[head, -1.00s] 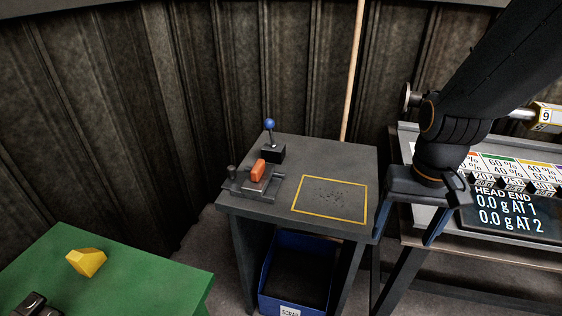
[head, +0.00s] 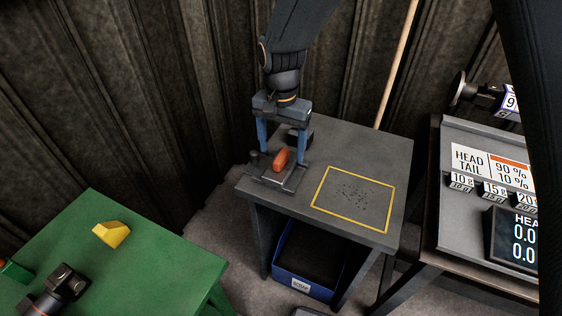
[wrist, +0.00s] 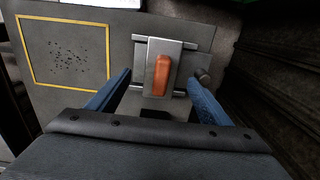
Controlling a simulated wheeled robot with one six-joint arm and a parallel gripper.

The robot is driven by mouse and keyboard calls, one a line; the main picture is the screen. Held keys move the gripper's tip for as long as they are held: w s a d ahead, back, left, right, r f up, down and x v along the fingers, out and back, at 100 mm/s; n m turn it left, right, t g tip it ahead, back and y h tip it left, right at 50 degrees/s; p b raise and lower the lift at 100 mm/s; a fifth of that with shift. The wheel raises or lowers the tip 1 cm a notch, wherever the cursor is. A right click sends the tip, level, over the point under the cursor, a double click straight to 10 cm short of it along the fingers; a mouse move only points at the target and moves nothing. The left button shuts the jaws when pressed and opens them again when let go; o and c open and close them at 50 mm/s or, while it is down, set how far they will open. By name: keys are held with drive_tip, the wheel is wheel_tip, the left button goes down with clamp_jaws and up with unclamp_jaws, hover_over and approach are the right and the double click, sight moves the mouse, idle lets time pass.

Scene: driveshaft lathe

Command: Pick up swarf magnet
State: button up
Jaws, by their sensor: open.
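The likely swarf magnet is a black block (head: 309,139) at the back left of the small grey table. Its upright stem and blue ball knob, visible earlier, are now hidden behind my gripper. In the wrist view a dark part of the block (wrist: 154,116) shows low between the fingers, near the gripper body. My gripper (head: 282,152) points down over this end of the table, with its blue fingers spread wide. In the wrist view the open gripper (wrist: 160,77) has its fingers on either side of the block's dark part; I cannot tell if they touch anything.
A grey vise-like fixture (head: 270,178) with an orange piece (head: 281,160) stands just in front of the block, close to the fingers. A yellow-outlined square (head: 353,201) holds dark specks. A blue scrap bin (head: 303,286) sits below. A green table (head: 150,245) bears a yellow block (head: 111,234).

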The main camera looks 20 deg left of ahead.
sight(281, 155)
drive_tip(key=shift+a+f+p, duration=0.15)
drive_tip(key=shift+f+p, duration=0.85)
drive_tip(key=shift+f, duration=1.65)
drive_tip(key=shift+w, duration=0.1)
drive_tip(key=c, duration=1.4)
